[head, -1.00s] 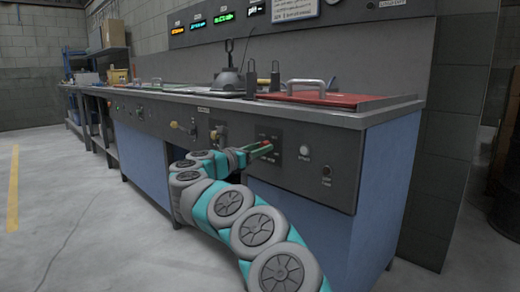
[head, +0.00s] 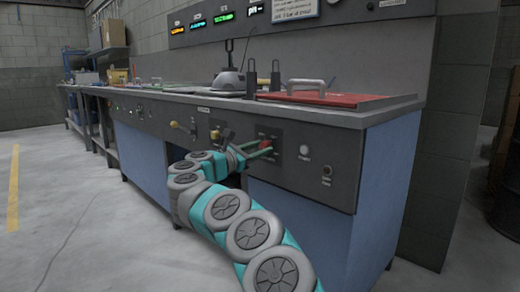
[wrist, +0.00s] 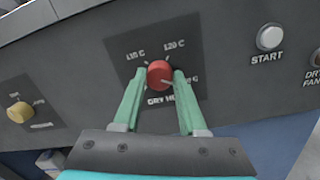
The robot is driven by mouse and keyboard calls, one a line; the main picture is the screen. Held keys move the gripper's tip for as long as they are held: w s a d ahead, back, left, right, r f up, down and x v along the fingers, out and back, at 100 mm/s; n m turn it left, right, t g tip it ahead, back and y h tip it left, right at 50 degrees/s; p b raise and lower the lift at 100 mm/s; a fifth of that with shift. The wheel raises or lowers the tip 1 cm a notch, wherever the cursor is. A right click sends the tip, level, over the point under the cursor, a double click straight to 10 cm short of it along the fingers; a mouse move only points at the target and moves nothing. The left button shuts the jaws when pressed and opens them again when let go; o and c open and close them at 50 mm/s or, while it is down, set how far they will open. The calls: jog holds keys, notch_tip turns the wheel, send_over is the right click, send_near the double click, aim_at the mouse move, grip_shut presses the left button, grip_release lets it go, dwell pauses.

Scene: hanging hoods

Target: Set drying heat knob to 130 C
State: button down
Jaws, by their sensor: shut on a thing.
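The red drying heat knob (wrist: 160,74) sits on a dark plate lettered "DRY H…" in the wrist view. Labels reading 110 C and 120 C lie at its upper left and upper right. A third label at its right is partly hidden by a finger; only "0 C" shows. A pale mark on the knob points right and slightly down, towards that label. My gripper (wrist: 159,80) is shut on the knob, one green finger on each side. In the head view the knob (head: 265,143) is also between the fingertips.
A white START button (wrist: 270,37) and a DRY FAN knob (wrist: 316,58) are to the right. A yellow knob (wrist: 19,111) is at the left. The counter (head: 330,115) overhangs the panel, with a red lid (head: 330,99) on top.

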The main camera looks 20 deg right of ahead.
jog(key=shift+f, duration=0.1)
jog(key=shift+c, duration=2.3)
grip_release()
jog(key=shift+a, duration=0.1)
jog(key=v, duration=0.7)
jog(key=shift+a, duration=0.25)
jog(key=shift+s, duration=0.15)
